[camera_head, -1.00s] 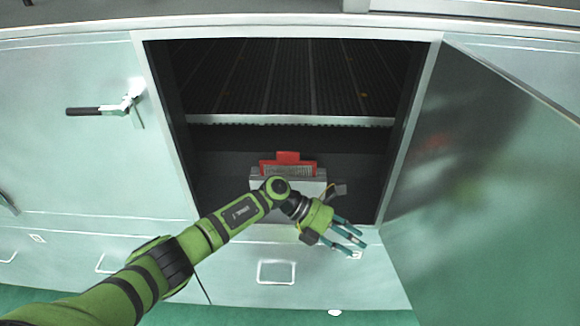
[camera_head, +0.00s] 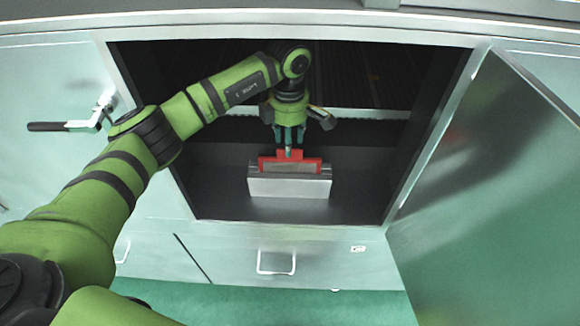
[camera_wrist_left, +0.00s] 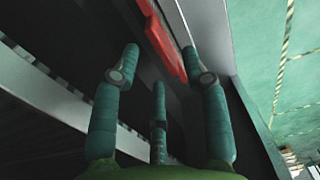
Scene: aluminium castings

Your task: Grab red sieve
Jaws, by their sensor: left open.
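The red sieve (camera_head: 312,160) sits upright in a grey metal holder (camera_head: 290,187) on the floor of the open cabinet. It has a red frame with a raised tab and a grey mesh. My left gripper (camera_head: 289,150) points down just above the tab, with its fingers partly in front of it. In the left wrist view the fingers (camera_wrist_left: 165,62) are spread with nothing between them, and the red sieve (camera_wrist_left: 165,45) lies beyond their tips. Whether a finger touches the tab, I cannot tell. My right gripper is in neither view.
The cabinet opening has side walls and a dark ribbed shelf with a light front edge (camera_head: 370,114) behind the gripper. The cabinet door (camera_head: 490,170) stands open at the right. A door handle (camera_head: 75,125) sticks out at the left.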

